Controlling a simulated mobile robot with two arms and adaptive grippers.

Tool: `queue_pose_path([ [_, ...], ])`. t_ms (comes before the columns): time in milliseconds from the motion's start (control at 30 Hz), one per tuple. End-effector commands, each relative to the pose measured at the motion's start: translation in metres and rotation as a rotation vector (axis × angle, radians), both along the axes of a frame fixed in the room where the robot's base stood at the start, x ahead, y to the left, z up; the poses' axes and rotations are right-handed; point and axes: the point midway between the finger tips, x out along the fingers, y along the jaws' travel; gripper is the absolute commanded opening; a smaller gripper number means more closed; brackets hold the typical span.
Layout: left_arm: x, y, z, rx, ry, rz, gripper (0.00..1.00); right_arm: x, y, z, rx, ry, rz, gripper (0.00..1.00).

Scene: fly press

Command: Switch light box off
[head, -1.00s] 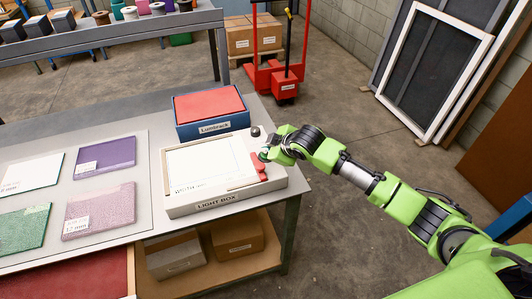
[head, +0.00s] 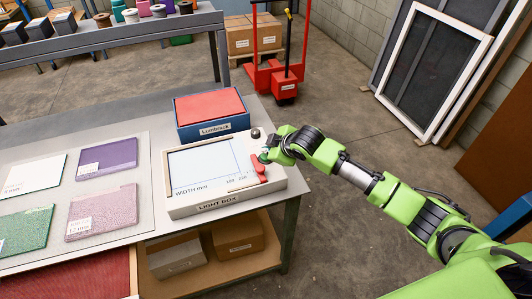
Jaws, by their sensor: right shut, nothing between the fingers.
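The light box (head: 217,208) is a cream box with its name on the front, on the grey table. Its panel (head: 203,165) looks pale bluish and unlit, with the grid lines and the "WIDTH mm" print clear. A red lever (head: 260,170) sits at the right side of its top, slanting from the back to the front right. My right gripper (head: 266,156) is shut and empty at the lever's back end. I cannot tell whether it touches the lever. My left gripper is not in view.
A dark knob (head: 255,133) stands at the box's back right corner. A blue bin with a red top (head: 212,129) is behind the box. Several sample tiles, one of them purple (head: 107,158), lie to the left. Open floor lies right of the table.

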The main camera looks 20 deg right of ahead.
Motion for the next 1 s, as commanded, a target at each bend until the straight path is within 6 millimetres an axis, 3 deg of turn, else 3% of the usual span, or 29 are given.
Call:
queue_pose_path([
  [267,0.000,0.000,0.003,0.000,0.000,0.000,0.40,0.000,0.000,0.003,0.001,-0.001,0.001,0.00],
  [800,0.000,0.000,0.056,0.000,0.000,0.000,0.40,0.000,0.000,0.057,0.001,-0.001,0.001,0.00],
  [1000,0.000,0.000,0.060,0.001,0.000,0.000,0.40,0.000,0.000,0.060,0.001,0.000,0.001,0.00],
])
